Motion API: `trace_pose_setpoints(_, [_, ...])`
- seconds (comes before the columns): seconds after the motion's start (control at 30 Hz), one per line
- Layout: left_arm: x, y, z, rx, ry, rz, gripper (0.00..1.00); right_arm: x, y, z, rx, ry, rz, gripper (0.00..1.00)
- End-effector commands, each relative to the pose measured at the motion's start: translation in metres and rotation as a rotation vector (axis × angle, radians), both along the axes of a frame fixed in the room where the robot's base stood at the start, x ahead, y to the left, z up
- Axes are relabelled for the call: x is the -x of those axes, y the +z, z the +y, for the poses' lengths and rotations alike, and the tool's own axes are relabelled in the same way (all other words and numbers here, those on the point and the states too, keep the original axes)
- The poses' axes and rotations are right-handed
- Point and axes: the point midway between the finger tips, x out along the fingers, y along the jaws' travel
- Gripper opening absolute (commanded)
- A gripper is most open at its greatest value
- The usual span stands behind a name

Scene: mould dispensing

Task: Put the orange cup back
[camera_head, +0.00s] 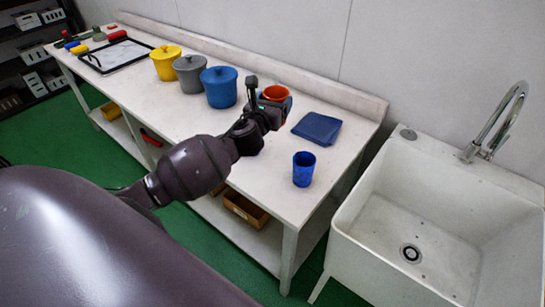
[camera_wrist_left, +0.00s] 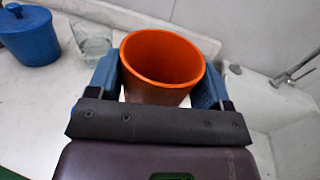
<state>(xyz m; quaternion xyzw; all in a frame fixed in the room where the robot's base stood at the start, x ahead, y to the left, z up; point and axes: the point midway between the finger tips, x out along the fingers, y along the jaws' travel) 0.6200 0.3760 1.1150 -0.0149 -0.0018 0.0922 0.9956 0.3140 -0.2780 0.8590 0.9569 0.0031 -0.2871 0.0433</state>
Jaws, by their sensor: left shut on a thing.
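The orange cup (camera_head: 275,93) is above or on the back part of the white table in the head view, partly hidden by my left gripper (camera_head: 268,107). In the left wrist view the orange cup (camera_wrist_left: 163,62) is upright, its open mouth facing the camera and its inside looking empty. The two blue fingers of my left gripper (camera_wrist_left: 159,82) are shut on its sides. I cannot tell whether the cup's base touches the table. My right gripper is not in view.
A folded blue cloth (camera_head: 317,128) and a blue cup (camera_head: 303,170) are on the table (camera_head: 225,145) right of the gripper. Blue (camera_head: 220,90), grey (camera_head: 190,75) and yellow (camera_head: 166,65) lidded pots stand left. A clear container (camera_wrist_left: 92,38) is nearby. A sink (camera_head: 430,235) is at right.

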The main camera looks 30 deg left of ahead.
Motion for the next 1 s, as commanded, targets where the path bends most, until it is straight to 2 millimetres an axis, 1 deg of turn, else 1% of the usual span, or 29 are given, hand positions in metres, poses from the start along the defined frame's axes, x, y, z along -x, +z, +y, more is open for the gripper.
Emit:
trace_pose_setpoints(0.03, [0.001,-0.012,0.000,0.004,0.002,0.005,0.50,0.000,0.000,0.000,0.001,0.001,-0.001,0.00])
trace_pose_setpoints(0.1, [0.000,-0.029,-0.001,0.004,0.002,0.004,0.50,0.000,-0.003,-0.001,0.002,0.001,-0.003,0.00])
trace_pose_setpoints(0.33, [0.000,-0.080,-0.001,0.004,0.002,0.004,0.50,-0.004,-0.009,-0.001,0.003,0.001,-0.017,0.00])
trace_pose_setpoints(0.53, [0.001,-0.122,0.000,0.004,0.002,0.003,0.50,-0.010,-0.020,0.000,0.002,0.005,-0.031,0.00])
trace_pose_setpoints(0.6, [0.001,-0.132,-0.001,0.003,0.000,0.004,0.50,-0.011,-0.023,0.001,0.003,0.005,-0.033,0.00])
trace_pose_setpoints(0.7, [0.000,-0.140,-0.001,0.001,0.000,0.002,0.50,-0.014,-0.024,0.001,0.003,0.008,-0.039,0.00])
trace_pose_setpoints(0.87, [0.000,-0.145,0.000,-0.001,0.000,0.001,0.50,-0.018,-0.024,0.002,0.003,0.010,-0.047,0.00])
trace_pose_setpoints(0.97, [0.000,-0.155,-0.001,0.003,0.001,0.003,0.50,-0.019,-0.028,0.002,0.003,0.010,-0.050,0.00])
trace_pose_setpoints(1.0, [0.001,-0.161,-0.001,0.003,0.000,0.004,0.50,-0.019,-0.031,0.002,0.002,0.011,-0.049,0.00])
